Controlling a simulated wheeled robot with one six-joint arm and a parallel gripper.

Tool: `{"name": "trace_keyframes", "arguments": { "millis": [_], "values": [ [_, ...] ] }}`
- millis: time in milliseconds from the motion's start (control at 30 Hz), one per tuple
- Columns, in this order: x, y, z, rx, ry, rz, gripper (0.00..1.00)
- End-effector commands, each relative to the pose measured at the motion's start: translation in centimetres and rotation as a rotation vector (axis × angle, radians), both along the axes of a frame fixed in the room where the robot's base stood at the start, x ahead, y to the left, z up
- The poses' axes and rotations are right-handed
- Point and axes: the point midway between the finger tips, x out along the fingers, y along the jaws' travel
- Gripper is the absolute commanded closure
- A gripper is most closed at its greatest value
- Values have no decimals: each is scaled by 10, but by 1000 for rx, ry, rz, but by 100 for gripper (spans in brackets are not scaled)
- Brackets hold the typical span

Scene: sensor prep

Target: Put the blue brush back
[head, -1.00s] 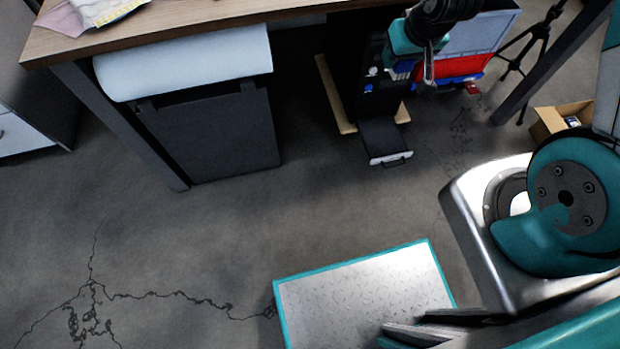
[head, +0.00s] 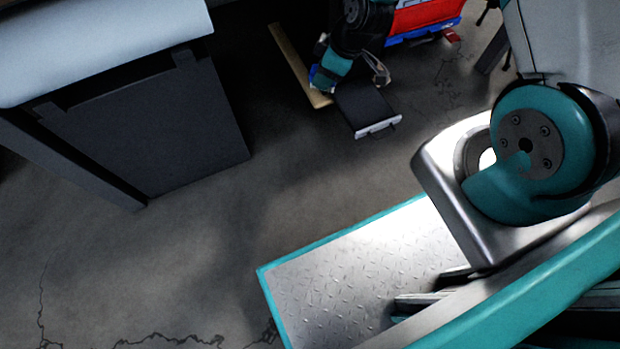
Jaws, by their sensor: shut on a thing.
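My gripper (head: 345,72) is at the top middle of the head view, just above and behind a small pulled-out black drawer (head: 362,101). I see it from above, and my dark wrist and teal arm cover much of it. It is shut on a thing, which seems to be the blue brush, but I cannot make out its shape. The drawer has a pale front edge and a dark handle. It stands open toward the near side, and its inside looks dark, with no contents that I can make out.
A wooden strip (head: 292,60) lies left of the drawer. A red and blue case (head: 425,15) stands behind on the right. The grey floor in front of the drawer is clear.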

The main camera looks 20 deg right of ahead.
Motion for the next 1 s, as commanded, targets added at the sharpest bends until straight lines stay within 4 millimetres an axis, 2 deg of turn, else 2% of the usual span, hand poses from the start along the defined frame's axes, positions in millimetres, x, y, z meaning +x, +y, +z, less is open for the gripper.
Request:
{"name": "trace_keyframes", "arguments": {
  "millis": [33, 200, 300, 400, 567, 667, 1000],
  "values": [
    [-2, 5, -49, 2, 4, 83, 77],
    [-8, 23, -133, 2, 2, 379, 77],
    [-12, 31, -168, 2, -1, 514, 77],
    [-15, 37, -191, 1, -2, 611, 77],
    [-18, 40, -211, 0, -4, 686, 77],
    [-19, 41, -230, 1, -1, 696, 77],
    [-19, 41, -326, 0, -2, 694, 77]
  ]
}}
